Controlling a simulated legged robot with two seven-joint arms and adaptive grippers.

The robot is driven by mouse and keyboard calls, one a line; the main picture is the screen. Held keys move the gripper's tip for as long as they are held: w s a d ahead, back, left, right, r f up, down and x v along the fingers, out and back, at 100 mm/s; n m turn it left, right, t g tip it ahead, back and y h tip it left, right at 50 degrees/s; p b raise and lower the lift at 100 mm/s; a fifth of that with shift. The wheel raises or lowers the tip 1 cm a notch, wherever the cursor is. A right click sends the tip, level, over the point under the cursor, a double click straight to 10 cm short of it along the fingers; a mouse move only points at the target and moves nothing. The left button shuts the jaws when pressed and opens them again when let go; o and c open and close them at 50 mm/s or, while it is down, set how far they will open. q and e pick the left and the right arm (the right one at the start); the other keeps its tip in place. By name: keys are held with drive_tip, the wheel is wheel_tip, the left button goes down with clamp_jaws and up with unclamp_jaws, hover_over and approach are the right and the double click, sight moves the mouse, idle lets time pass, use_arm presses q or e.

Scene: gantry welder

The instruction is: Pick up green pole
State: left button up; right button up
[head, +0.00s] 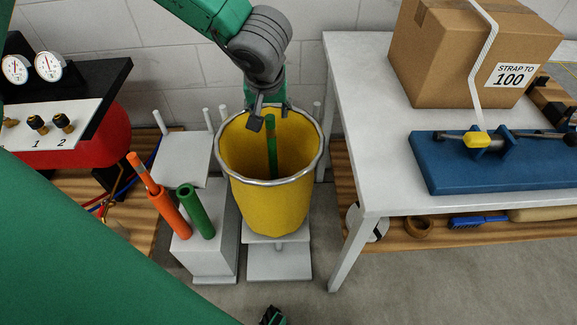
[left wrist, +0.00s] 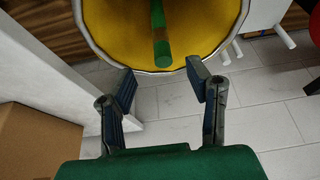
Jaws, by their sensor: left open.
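A green pole (head: 271,150) stands inside a yellow bucket (head: 268,205) with a metal rim. In the left wrist view the pole (left wrist: 160,35) shows beyond and between my fingertips, against the yellow inside. My left gripper (head: 272,112) is at the bucket's far rim, close to the pole's upper end. In the left wrist view the gripper (left wrist: 162,76) has its fingers wide apart with nothing between them, near the rim. A second green piece, a hollow tube (head: 195,211), leans on a grey block left of the bucket.
An orange tube (head: 160,197) stands beside the green tube on the grey block (head: 212,255). A white table (head: 370,130) at right bears a cardboard box (head: 470,50) and a blue fixture (head: 450,175). A gauge panel (head: 55,122) is at left.

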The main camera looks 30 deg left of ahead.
sight(269, 128)
use_arm(q)
drive_tip(key=x, duration=0.4)
drive_tip(key=b+x, duration=0.1)
drive_tip(key=x, duration=0.1)
drive_tip(key=shift+s+a+f, duration=0.2)
drive_tip(key=shift+f, duration=0.1)
drive_tip(key=shift+w+a+f, duration=0.1)
drive_tip(key=shift+w+f, duration=0.1)
drive_tip(key=shift+f, duration=0.1)
drive_tip(key=shift+w+f+b, duration=0.1)
drive_tip(key=shift+f+b, duration=0.2)
drive_tip(key=shift+f, duration=0.25)
drive_tip(key=x, duration=0.4)
drive_tip(key=shift+w+b, duration=0.1)
drive_tip(key=shift+b, duration=0.25)
drive_tip(key=shift+c, duration=1.3)
clamp_jaws()
